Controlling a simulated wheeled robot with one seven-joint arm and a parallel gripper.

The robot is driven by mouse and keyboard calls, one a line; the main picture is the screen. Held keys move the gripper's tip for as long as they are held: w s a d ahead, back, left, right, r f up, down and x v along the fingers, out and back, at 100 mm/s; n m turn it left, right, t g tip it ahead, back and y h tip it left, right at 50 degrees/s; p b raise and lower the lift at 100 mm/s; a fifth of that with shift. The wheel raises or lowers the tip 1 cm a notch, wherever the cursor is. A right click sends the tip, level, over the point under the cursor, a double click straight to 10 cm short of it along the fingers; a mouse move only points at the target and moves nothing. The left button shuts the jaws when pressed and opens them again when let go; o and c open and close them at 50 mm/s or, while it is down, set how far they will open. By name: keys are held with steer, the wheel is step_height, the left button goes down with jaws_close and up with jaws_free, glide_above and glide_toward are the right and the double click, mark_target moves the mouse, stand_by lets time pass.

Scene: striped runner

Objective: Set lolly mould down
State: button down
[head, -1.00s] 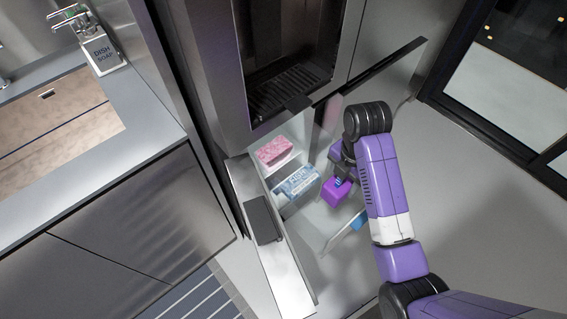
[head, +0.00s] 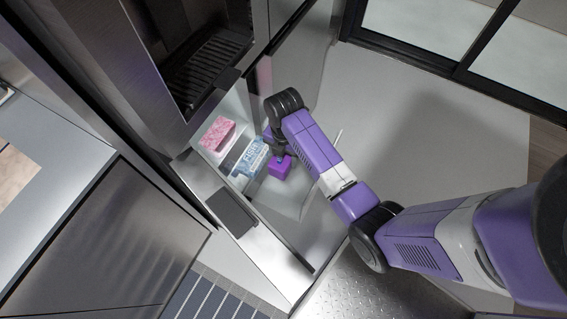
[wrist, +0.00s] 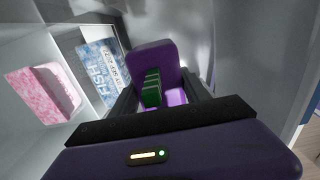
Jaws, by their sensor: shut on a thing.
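The lolly mould (head: 280,166) is a small bright purple block in the head view. My gripper (head: 279,154) reaches down from the right and is shut on it, over the open freezer drawer (head: 222,183). In the wrist view the mould (wrist: 152,55) shows as a purple block between the dark fingers, with green ribbed pieces in front of it. The mould is right of a blue and white fish packet (head: 249,157). I cannot tell whether its underside touches the drawer floor.
A pink box (head: 218,134) stands left of the fish packet in the drawer. The drawer's front part, right of the mould, looks clear. A dark handle (head: 232,212) is on the metal front. A dispenser recess (head: 205,65) is above.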

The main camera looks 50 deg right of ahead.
steer(key=shift+f+b, duration=0.55)
steer(key=shift+f, duration=3)
steer(key=c, duration=0.5)
jaws_free()
steer(key=shift+f, duration=0.15)
step_height(320, 180, up, 12)
steer(key=shift+r+p, duration=0.15)
steer(key=shift+p, duration=0.95)
